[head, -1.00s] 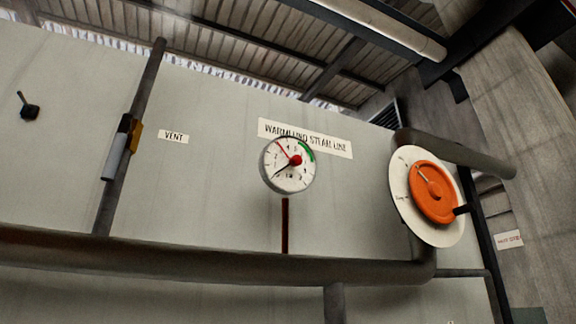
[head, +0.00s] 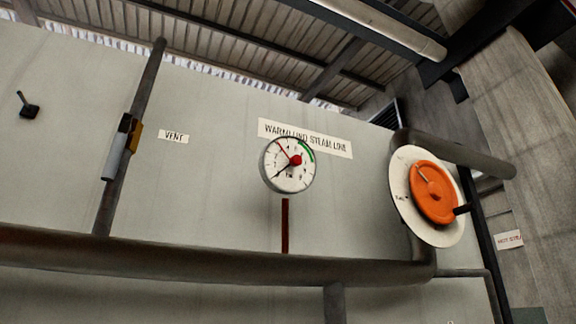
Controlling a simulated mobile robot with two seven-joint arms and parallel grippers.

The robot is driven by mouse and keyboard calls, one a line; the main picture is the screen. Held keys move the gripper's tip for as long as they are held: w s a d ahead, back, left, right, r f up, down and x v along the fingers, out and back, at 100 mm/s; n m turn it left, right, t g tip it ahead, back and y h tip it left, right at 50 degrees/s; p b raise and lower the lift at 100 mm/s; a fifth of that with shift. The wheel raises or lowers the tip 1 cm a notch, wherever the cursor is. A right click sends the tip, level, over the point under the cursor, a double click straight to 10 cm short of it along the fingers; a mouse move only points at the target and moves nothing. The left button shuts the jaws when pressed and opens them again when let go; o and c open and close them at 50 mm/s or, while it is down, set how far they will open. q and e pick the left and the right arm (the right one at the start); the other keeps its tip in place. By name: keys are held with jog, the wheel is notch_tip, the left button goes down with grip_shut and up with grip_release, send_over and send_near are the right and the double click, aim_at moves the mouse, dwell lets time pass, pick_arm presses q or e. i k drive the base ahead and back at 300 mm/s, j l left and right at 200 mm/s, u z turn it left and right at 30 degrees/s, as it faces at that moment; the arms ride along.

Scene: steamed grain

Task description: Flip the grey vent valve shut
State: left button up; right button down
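The grey vent valve is a light grey lever (head: 116,158) on a thin vertical pipe (head: 148,85) at the left of the head view. The lever hangs down roughly along the pipe, with a small brass-coloured body (head: 136,138) behind its top end. A white label reading VENT (head: 174,136) is on the panel just right of it. Neither of my grippers is in view.
A pale panel (head: 220,110) carries a round gauge (head: 288,165), an orange handwheel (head: 433,192) on a white disc, and a small black toggle switch (head: 28,107). A thick horizontal pipe (head: 200,257) crosses below. The space around the lever looks clear.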

aim_at(110, 168)
jog(key=k+j+u, duration=0.1)
jog(key=u, duration=0.3)
jog(key=k+j+u, duration=0.15)
jog(key=u, duration=0.25)
jog(key=j, duration=0.2)
